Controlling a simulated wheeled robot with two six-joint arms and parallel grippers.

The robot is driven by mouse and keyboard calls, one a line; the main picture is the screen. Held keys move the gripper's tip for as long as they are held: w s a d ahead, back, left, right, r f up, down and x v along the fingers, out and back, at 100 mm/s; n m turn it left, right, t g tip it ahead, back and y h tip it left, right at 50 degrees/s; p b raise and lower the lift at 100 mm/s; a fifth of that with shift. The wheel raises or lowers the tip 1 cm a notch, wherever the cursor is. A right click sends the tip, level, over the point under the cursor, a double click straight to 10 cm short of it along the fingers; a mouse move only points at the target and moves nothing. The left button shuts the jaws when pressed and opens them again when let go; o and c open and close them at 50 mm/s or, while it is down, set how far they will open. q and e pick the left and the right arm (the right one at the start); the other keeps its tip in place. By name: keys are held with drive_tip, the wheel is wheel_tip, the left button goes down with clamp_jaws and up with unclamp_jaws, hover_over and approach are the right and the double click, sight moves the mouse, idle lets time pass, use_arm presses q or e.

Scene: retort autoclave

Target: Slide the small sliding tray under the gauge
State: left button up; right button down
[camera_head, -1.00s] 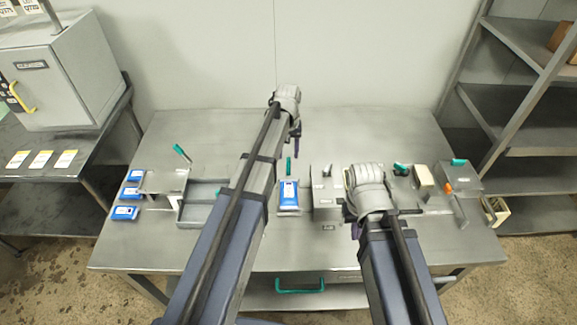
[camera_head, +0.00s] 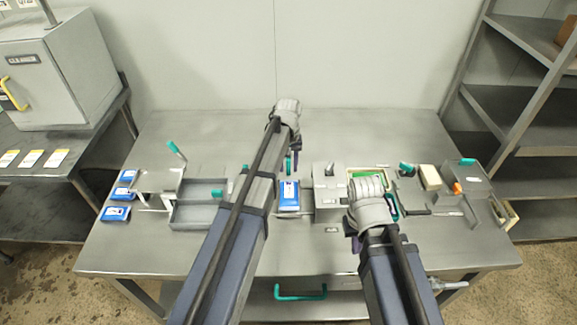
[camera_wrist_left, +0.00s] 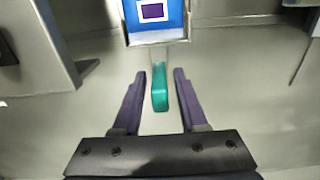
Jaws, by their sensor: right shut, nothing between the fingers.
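The small sliding tray (camera_wrist_left: 158,43) carries a blue-and-white pouch (camera_head: 289,195), which also shows at the top of the left wrist view (camera_wrist_left: 155,20). Its teal handle (camera_wrist_left: 160,90) points to the far side of the table. My left gripper (camera_wrist_left: 159,95) is open, with its purple fingers on either side of the handle and gaps on both sides. A grey block-like fixture (camera_head: 328,203), perhaps the gauge, stands right beside the tray; I cannot tell for sure. My right gripper (camera_head: 352,236) is shut and empty, near that fixture's front right.
A divided grey tray (camera_head: 188,216), a stand with a teal lever (camera_head: 160,181) and several blue pouches (camera_head: 115,213) lie to the left. A green-lined tray (camera_head: 370,175) and other fixtures (camera_head: 465,180) stand to the right. The table's back strip is clear.

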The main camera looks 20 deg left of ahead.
use_arm(q)
clamp_jaws()
idle(0.7)
drive_tip(key=shift+a, duration=0.1)
idle(0.4)
